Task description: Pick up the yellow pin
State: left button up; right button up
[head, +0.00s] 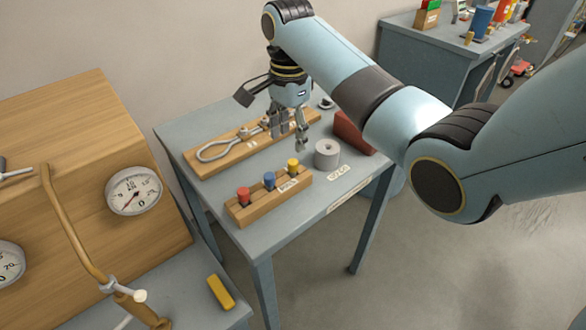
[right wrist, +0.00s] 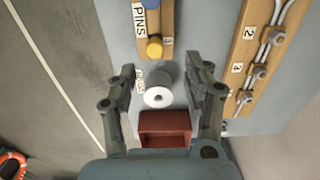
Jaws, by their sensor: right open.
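The yellow pin (head: 293,165) stands upright in the right end of a wooden pin block (head: 262,207) on the grey table. A blue pin (head: 269,180) and a red pin (head: 243,195) stand in the same block. My right gripper (head: 291,138) is open and empty above the table, behind the yellow pin in the head view. In the right wrist view the yellow pin (right wrist: 154,48) lies ahead of the open fingers (right wrist: 160,78), not between them. The blue pin (right wrist: 154,4) is cut off by that view's top edge. My left gripper is not in view.
A grey cylinder (head: 327,154) and a red open box (head: 354,133) stand right of the pin block. A wooden board (head: 215,164) with metal cables lies behind. A gauge cabinet (head: 90,170) and a yellow block (head: 220,292) are at left. The table's front strip is clear.

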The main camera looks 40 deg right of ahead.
aim_at(293, 161)
notch_tip(293, 161, down, 3)
jog(key=shift+s+r, duration=0.1)
jog(key=f, duration=0.5)
jog(key=shift+s+d+p, duration=0.1)
jog(key=shift+s+p, duration=0.2)
grip_shut()
